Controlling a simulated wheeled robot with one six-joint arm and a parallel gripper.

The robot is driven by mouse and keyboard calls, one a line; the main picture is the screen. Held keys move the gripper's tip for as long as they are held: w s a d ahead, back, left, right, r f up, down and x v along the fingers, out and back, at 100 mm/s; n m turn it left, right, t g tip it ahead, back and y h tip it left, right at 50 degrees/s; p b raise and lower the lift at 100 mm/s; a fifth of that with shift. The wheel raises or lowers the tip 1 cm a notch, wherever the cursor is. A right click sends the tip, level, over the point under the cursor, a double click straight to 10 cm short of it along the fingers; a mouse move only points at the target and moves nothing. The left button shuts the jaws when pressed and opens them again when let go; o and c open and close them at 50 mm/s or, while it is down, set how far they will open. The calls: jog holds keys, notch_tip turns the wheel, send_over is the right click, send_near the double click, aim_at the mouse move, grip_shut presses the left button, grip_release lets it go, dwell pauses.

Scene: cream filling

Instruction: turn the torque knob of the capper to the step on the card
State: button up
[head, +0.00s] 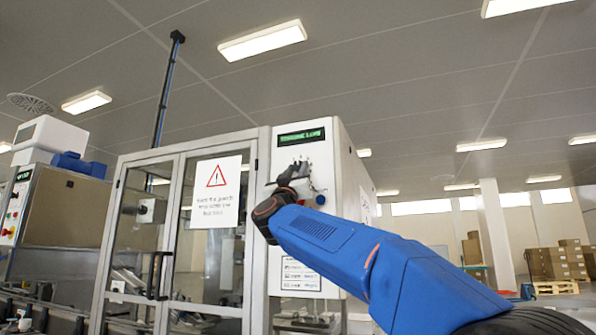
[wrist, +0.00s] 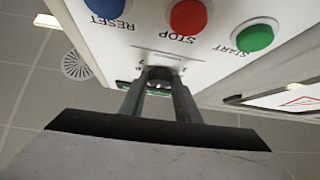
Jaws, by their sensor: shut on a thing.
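The capper's control panel (head: 328,160) is a white cabinet face with a lit green display (head: 302,137) near its top; its text is too small to read surely. My gripper (head: 297,169) reaches up to this panel below the display. In the wrist view my gripper (wrist: 158,88) is shut on the dark torque knob (wrist: 160,73), seen between the fingertips. The knob's pointer and scale marks are mostly hidden by the fingers. A white card with dark marks (head: 300,275) is on the cabinet lower down, partly behind my arm; its step cannot be read.
In the wrist view, a red STOP button (wrist: 188,17), a blue RESET button (wrist: 80,8) and a green START button (wrist: 255,36) sit close to the knob. Left of the panel are glazed guard doors with a warning sign (head: 216,192) and a handle (head: 160,275).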

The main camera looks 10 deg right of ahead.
jog(key=shift+m+g+h, duration=0.3)
jog(key=shift+m+h, duration=0.1)
jog(key=shift+h, duration=0.1)
jog(key=o, duration=1)
jog(key=shift+o, duration=0.2)
jog(key=shift+f, duration=0.1)
jog(key=v, duration=1.7)
jog(key=shift+a+f, duration=0.1)
